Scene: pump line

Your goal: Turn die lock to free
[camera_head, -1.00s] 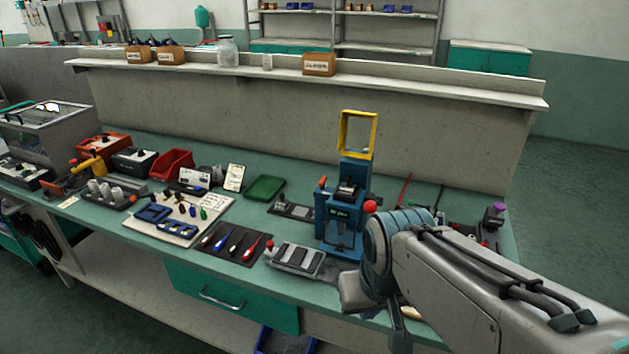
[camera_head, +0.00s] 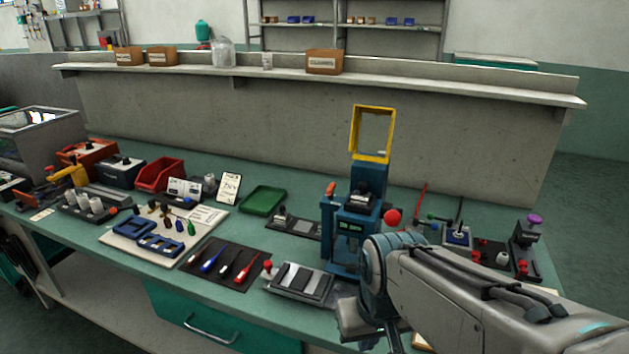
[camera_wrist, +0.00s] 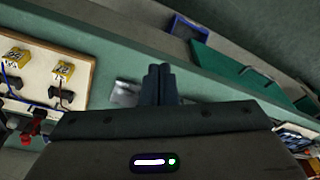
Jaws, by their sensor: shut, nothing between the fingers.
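A blue press (camera_head: 350,235) with a raised yellow frame guard (camera_head: 372,132) stands on the green bench. It has an orange-tipped lever (camera_head: 331,190) on its left and a red ball knob (camera_head: 393,217) on its right. I cannot tell which part is the die lock. My arm covers the area just right of the press base. My gripper (camera_wrist: 160,72) shows in the wrist view with its fingers together and empty, above the bench surface. In the head view its fingertips are hidden or too unclear to make out.
A fixture with grey bars and a red knob (camera_head: 299,283) lies left of my arm. A dark mat (camera_head: 225,264) with screwdrivers and a green tray (camera_head: 263,199) are further left. A purple-knobbed device (camera_head: 528,238) stands at the right. A teal drawer (camera_head: 213,318) is below the bench edge.

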